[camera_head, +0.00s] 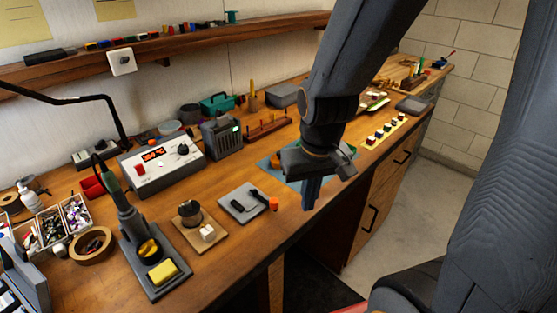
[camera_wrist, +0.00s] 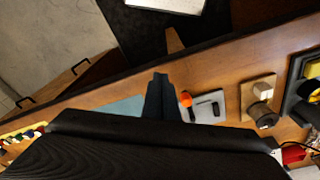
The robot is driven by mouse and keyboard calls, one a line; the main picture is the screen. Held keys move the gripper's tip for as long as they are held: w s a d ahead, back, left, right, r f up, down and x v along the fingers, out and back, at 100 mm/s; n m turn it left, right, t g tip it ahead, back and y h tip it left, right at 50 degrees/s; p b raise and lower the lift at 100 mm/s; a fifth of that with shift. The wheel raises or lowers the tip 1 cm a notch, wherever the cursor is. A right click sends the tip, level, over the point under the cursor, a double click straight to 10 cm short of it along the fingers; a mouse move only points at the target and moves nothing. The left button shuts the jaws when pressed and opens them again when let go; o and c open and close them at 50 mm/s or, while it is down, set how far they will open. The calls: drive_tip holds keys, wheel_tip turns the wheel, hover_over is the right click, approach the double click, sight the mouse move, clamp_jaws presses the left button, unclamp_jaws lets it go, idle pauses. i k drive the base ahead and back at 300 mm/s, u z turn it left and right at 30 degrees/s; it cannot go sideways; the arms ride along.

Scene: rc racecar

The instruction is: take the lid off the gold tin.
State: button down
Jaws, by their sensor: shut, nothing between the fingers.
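I cannot clearly pick out a gold tin with a lid. A small, dark round container (camera_head: 190,210) stands on a wooden board beside white blocks; it also shows in the wrist view (camera_wrist: 262,91). I cannot tell whether it is the tin. A round, brass-coloured piece (camera_head: 148,250) sits in the soldering stand. My gripper (camera_head: 311,194) is shut and empty, pointing down at the bench's front edge, to the right of the container and apart from it. In the wrist view its fingers (camera_wrist: 160,95) show together. My arm hides part of the blue mat.
A grey pad (camera_head: 238,205) with dark tools and an orange piece lies between my gripper and the wooden board (camera_head: 212,240). A blue mat (camera_head: 282,173) lies behind my gripper. The soldering station (camera_head: 160,162) stands at the back. Bare bench (camera_head: 247,238) shows along the front.

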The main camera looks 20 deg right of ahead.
sight(275, 159)
drive_tip(key=z, duration=0.5)
drive_tip(key=k, duration=0.65)
drive_tip(key=z, duration=0.9)
drive_tip(key=i, duration=1.3)
drive_tip(key=u, duration=0.85)
drive_tip(key=i, duration=0.35)
drive_tip(key=u, duration=0.2)
